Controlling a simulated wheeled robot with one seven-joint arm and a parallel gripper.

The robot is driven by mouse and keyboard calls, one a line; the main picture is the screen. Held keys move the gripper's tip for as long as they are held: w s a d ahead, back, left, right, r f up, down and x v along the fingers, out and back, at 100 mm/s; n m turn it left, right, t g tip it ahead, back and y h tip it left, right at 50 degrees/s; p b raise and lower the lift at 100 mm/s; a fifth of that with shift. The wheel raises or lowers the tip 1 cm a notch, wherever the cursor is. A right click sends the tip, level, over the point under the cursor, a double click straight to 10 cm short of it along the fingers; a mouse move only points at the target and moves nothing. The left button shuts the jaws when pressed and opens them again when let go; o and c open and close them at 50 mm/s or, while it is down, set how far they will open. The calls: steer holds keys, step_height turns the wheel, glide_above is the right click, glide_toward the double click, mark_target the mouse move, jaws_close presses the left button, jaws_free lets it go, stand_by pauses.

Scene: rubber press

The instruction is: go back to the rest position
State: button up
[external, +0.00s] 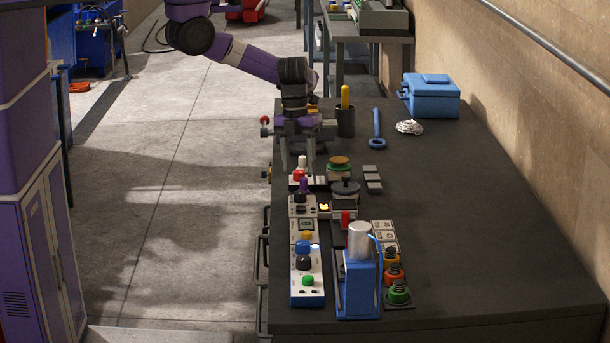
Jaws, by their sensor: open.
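My gripper (298,158) points down at the end of my purple and dark arm, near the table's left edge. Its two grey fingers are apart and nothing shows between them. The fingertips are just behind a small device with a red knob (299,176) and a pale knob. I cannot tell how high the fingertips are above the table.
The dark table (480,230) has free room on its right. Control boxes with knobs (307,276), a blue press (358,285) and a green-topped round part (339,167) stand nearby. A dark cup (345,122), blue wrench (376,128) and blue toolbox (431,98) are farther back.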

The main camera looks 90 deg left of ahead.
steer(key=w+d+r+n+t+h, duration=0.2)
steer(key=w+d+r+n+h, duration=0.15)
steer(key=d+r+h, duration=0.9)
steer(key=w+d+r+n+t+h, duration=0.2)
steer(key=r, duration=0.4)
steer(key=w+d+r+n+t+h, duration=0.1)
steer(key=w+d+r+t, duration=0.1)
steer(key=r, duration=0.5)
steer(key=w+a+r+n+t, duration=0.4)
steer(key=a+n+t, duration=0.3)
steer(key=s+a+f+n+t+y, duration=0.1)
steer(key=a+f+n+t+y, duration=0.3)
steer(key=a+f+n+y, duration=0.45)
steer(key=s+a+f+n+t+y, duration=0.1)
steer(key=a+f+n+t+y, duration=0.4)
steer(key=a, duration=0.7)
steer(key=s+a+f+m+g+y, duration=0.1)
steer(key=s+a+f+g, duration=0.3)
steer(key=s+f, duration=0.5)
steer(key=s+a+f+m+g+y, duration=0.2)
steer(key=s+a+f, duration=0.4)
steer(key=s, duration=0.9)
step_height(320, 180, down, 4)
steer(key=shift+s+a+r+m+g, duration=0.2)
steer(key=shift+m+g, duration=0.3)
steer(key=shift+g, duration=0.5)
